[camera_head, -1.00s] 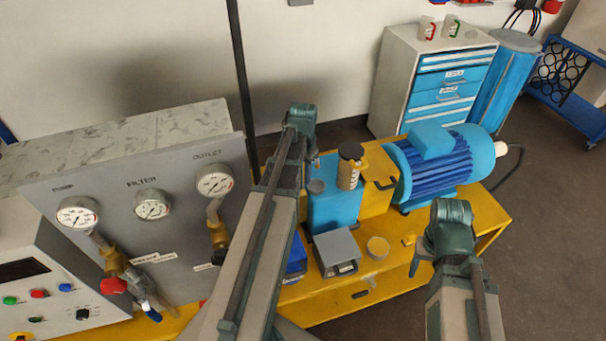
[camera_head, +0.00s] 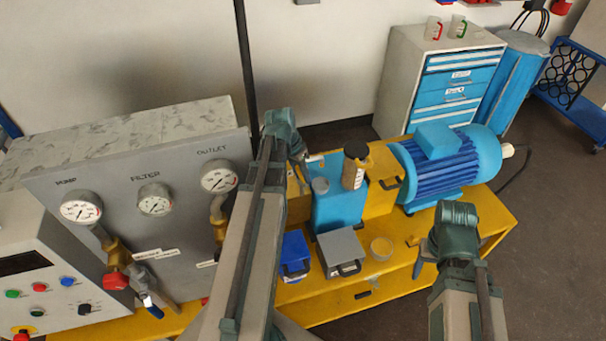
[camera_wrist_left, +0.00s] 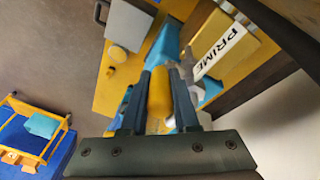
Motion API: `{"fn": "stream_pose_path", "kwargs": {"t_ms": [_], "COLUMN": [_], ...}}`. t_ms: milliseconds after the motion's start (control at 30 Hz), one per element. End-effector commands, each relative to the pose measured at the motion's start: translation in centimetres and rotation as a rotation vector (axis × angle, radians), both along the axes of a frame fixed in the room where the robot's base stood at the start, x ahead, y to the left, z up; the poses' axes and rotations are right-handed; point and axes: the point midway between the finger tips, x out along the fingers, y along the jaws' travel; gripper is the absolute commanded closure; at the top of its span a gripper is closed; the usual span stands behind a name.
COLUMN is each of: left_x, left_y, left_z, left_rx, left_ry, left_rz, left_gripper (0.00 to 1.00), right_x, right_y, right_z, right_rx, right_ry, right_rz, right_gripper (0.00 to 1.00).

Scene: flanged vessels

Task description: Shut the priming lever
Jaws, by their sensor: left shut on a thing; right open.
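The priming lever has a yellow grip (camera_wrist_left: 159,95), which sits between the two fingers of my left gripper (camera_wrist_left: 159,80) in the left wrist view. The gripper is shut on it. A grey metal part (camera_wrist_left: 186,68) lies just beyond the grip, next to a white PRIME label (camera_wrist_left: 220,47) on a yellow block. In the head view my left gripper (camera_head: 304,160) is behind the blue pump body, at its left, and the lever is mostly hidden there. My right gripper (camera_head: 420,262) hangs open and empty over the bench's right part.
The blue pump body (camera_head: 338,203) and blue motor (camera_head: 450,165) stand on the yellow bench (camera_head: 400,277). A gauge panel (camera_head: 125,190) stands at left.

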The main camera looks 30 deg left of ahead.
Motion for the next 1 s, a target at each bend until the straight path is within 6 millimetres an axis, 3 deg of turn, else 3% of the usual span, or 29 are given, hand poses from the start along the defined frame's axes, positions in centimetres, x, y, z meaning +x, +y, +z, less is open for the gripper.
{"fn": "stream_pose_path", "kwargs": {"t_ms": [67,100,233,667,1000], "left_x": [-0.1,0.0,0.0,-0.1,-0.6], "left_y": [0.0,0.0,0.0,0.0,0.5], "left_z": [0.0,0.0,0.0,0.4,3.8], "left_rx": [0.0,0.001,0.0,0.001,0.001], "left_ry": [0.002,0.003,0.002,0.002,0.002], "left_rz": [-0.001,-0.001,-0.001,0.0,0.0], "left_gripper": [1.0,0.66,0.42,0.41,0.41], "right_x": [0.0,0.0,0.0,0.0,0.0], "right_y": [0.0,0.0,0.0,0.0,0.0], "right_z": [0.0,0.0,0.0,0.4,3.8], "right_rx": [0.0,0.0,0.0,0.0,0.001], "right_ry": [0.0,0.0,0.0,0.0,0.001], "right_rz": [0.0,0.0,0.0,0.0,-0.003], "right_gripper": [0.41,0.41,0.41,0.41,0.41]}}
